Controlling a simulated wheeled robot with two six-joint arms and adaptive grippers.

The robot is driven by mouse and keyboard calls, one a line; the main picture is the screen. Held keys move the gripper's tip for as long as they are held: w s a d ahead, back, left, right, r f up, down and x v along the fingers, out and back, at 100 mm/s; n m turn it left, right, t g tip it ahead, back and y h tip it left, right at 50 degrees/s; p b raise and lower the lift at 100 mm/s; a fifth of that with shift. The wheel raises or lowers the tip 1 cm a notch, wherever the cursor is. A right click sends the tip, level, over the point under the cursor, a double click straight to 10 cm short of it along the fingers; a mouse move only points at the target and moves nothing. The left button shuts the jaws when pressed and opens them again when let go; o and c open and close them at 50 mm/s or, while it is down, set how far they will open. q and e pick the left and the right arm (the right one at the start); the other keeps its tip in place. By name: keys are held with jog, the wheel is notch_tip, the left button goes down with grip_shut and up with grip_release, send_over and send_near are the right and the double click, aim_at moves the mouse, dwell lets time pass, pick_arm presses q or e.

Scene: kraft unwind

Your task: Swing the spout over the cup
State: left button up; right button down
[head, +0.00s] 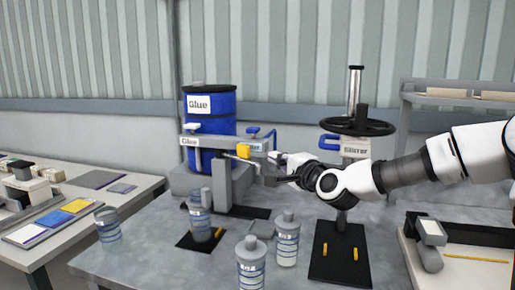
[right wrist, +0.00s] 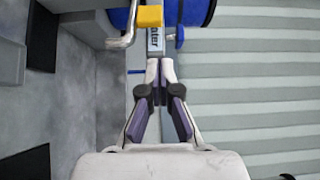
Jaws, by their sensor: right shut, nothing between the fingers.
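A grey glue dispenser (head: 221,185) stands in front of a blue glue drum (head: 222,107). A grey horizontal arm (head: 215,141) crosses its top, with a yellow block (head: 243,151) near its right end. A bent metal pipe (right wrist: 122,40), which may be the spout, sticks out beside the yellow block in the right wrist view. A banded cup (head: 200,222) stands on a black mat (head: 185,240) below the arm's left end. My right gripper (head: 268,168) is shut and empty at the arm's right end. Its fingertips (right wrist: 161,66) look close to the labelled bar; contact is unclear.
Banded bottles (head: 287,240) (head: 251,264) stand front centre, and another container (head: 108,225) at the left edge. A press with a black handwheel (head: 357,126) stands behind my right arm. A tray with a scanner-like tool (head: 430,232) lies right.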

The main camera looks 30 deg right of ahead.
aim_at(240, 158)
jog(key=w+b, duration=0.9)
jog(key=w, duration=0.1)
jog(key=shift+w+d+f, duration=0.25)
jog(key=shift+d, duration=0.2)
